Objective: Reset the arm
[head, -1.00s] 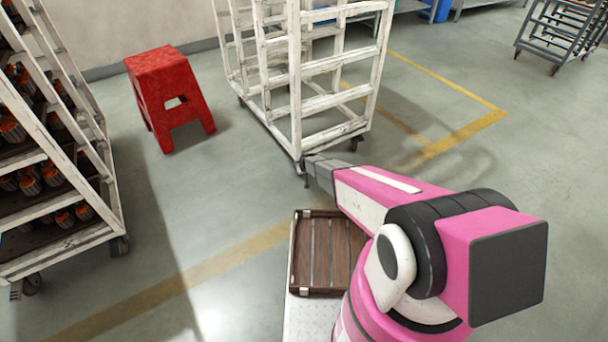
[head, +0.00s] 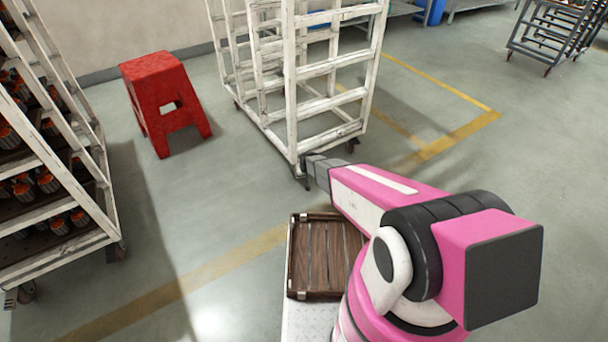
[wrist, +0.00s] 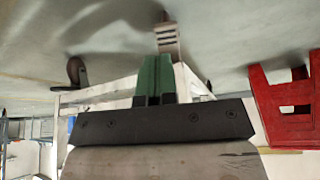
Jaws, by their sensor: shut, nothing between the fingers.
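My pink and white arm reaches up and left from the bottom right of the head view. Its dark far end lies in front of the foot of the white rack, and the fingers cannot be made out there. In the wrist view my gripper (wrist: 160,75) shows as two green fingers close together, shut and empty, in front of a dark mount. The wooden tray (head: 328,255) sits on my base below the arm and looks empty; the arm hides its right side.
An empty white wheeled rack (head: 290,90) stands just beyond the arm's end. A red stool (head: 165,95) stands to its left. Another white rack (head: 75,180), loaded with copper-coloured parts, is at the left edge. A grey cart (head: 550,35) is far right. Floor right of the arm is clear.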

